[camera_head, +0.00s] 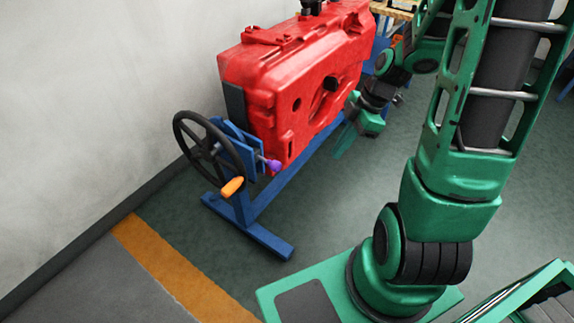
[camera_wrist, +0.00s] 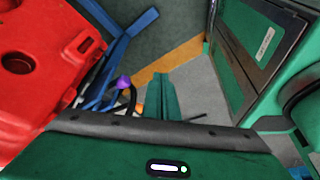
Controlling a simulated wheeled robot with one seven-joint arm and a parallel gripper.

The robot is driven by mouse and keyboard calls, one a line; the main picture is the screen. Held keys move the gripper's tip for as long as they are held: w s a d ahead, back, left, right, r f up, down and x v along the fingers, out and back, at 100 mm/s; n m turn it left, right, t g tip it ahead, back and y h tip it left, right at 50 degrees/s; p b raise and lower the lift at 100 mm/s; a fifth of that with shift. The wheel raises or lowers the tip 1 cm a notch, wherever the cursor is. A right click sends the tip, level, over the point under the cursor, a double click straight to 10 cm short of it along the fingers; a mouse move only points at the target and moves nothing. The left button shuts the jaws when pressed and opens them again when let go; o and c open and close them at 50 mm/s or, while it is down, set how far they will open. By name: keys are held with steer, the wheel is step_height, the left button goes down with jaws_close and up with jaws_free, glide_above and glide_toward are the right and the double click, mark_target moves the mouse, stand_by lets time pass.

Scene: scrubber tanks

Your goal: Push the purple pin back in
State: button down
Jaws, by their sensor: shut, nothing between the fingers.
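The purple pin (camera_head: 274,165) sticks out of the right side of the blue bracket, next to the black handwheel (camera_head: 205,150), in the head view. Its knob also shows in the wrist view (camera_wrist: 123,83), left of my gripper's fingers. My gripper (camera_head: 343,141) is to the right of the pin and apart from it, beside the red tank, with its green fingers pointing down and left. In the wrist view the fingers (camera_wrist: 162,98) look shut together with nothing held. How far the pin sticks out is too small to tell.
A large red tank (camera_head: 300,75) stands on a blue stand (camera_head: 265,238) close behind the pin. The handwheel has an orange handle (camera_head: 232,187). A white wall (camera_head: 110,80) is at the left. Open green floor (camera_head: 345,210) lies right of the stand.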

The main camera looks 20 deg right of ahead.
steer(key=w+a+f+n+t+y, duration=0.1)
steer(key=w+a+f+n+y, duration=0.2)
steer(key=w+a+f+n, duration=0.4)
steer(key=shift+w+a+f+n+t, duration=0.35)
steer(key=shift+w+a+f, duration=1.6)
steer(key=shift+f, duration=1.5)
steer(key=shift+w+d, duration=0.15)
